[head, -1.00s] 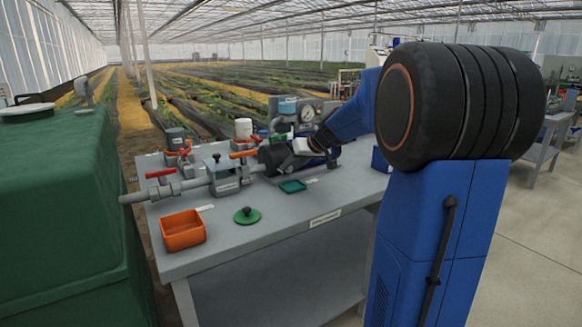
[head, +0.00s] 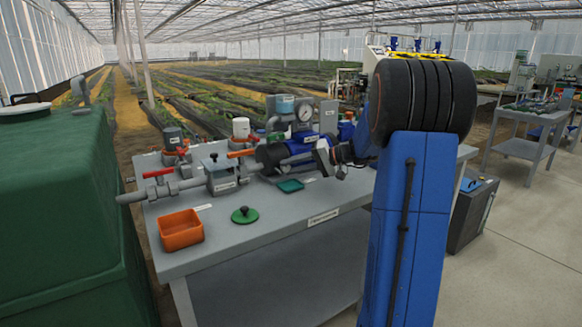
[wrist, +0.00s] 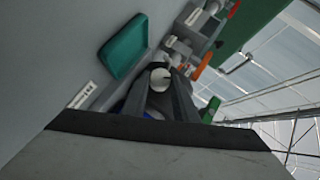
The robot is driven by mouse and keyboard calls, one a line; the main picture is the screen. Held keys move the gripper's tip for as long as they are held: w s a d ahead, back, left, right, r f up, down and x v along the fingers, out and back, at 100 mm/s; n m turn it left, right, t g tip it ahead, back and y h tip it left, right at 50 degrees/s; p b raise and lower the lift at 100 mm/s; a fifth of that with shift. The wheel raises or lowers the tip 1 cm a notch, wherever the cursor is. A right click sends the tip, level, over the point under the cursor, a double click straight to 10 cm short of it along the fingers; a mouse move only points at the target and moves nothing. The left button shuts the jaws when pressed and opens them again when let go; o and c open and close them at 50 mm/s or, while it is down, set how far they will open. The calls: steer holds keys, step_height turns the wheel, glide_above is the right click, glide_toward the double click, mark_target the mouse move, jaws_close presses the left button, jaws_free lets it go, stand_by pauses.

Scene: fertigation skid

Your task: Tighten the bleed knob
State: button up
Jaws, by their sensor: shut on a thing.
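My gripper (head: 286,161) reaches in from the right at the pipework on the grey bench, its fingers pointing left beside the black cylinder (head: 268,154) of the pump. In the wrist view my gripper (wrist: 163,84) is shut, with a pale round knob (wrist: 160,78) between its two dark fingers. I take this for the bleed knob. In the head view the fingers and pipework hide the knob, so I cannot tell there how it sits.
An orange tray (head: 181,231), a green disc with a knob (head: 245,215) and a teal tray (head: 290,186) lie on the bench (head: 270,232). Valves with red and orange handles (head: 158,173) stand at left. A green tank (head: 55,200) stands left. The bench's front is mostly clear.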

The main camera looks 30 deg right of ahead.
steer(key=shift+d+f+m+t+y, duration=0.1)
steer(key=shift+f+m+t+y, duration=0.15)
steer(key=shift+m+y, duration=0.4)
steer(key=shift+f+m+t+y, duration=0.1)
steer(key=shift+m+t+y, duration=0.25)
steer(key=shift+m+y, duration=0.3)
steer(key=o, duration=1)
steer(key=shift+o, duration=0.2)
steer(key=v, duration=1.7)
steer(key=shift+s+d+f, duration=0.1)
steer(key=shift+d+f, duration=0.05)
steer(key=shift+d, duration=0.05)
